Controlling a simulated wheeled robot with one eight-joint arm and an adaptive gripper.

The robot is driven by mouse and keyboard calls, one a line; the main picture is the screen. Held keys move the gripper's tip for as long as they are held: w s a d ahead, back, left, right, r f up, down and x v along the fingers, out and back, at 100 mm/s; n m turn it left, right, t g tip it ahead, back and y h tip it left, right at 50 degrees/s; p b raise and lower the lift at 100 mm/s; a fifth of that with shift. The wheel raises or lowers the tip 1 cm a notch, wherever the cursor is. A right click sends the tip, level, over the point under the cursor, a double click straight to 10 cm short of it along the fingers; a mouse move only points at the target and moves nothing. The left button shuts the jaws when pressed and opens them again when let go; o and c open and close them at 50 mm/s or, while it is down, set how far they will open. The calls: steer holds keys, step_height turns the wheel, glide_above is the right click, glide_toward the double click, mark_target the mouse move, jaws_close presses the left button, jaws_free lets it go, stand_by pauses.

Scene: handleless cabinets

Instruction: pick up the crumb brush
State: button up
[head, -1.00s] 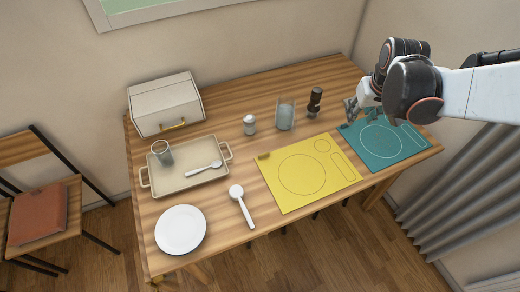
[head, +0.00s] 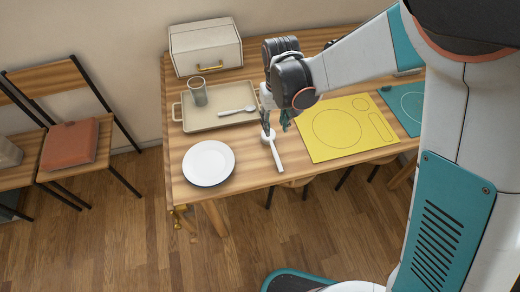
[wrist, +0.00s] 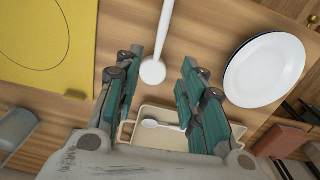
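The likely crumb brush is a white long-handled piece with a round head (head: 275,156), lying on the wooden table between the plate and the yellow mat. No bristles can be made out. My gripper (head: 275,128) is over its round head and partly hides it in the head view. In the wrist view my gripper (wrist: 162,60) is open, its two teal-padded fingers apart. The round head of the brush (wrist: 153,71) shows between the fingers, with the handle running up and away. I see no grip on it, and the remaining height is hard to tell.
A white plate (head: 208,163) lies left of the brush. A beige tray (head: 225,120) behind holds a glass (head: 198,92) and a spoon (head: 236,111). The yellow mat (head: 318,112) is to the right, a teal mat (head: 405,105) beyond. A bread box (head: 205,47) stands at the back.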

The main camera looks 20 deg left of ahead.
mark_target(273, 145)
step_height(273, 145, down, 8)
steer(key=shift+b, duration=1.2)
steer(key=f+b, duration=0.1)
steer(key=f, duration=0.2)
steer(key=f+b, duration=0.1)
steer(key=f, duration=0.1)
steer(key=shift+w+a+f+b, duration=0.1)
steer(key=shift+w+a+b, duration=0.05)
steer(key=shift+w+b, duration=0.15)
jaws_close()
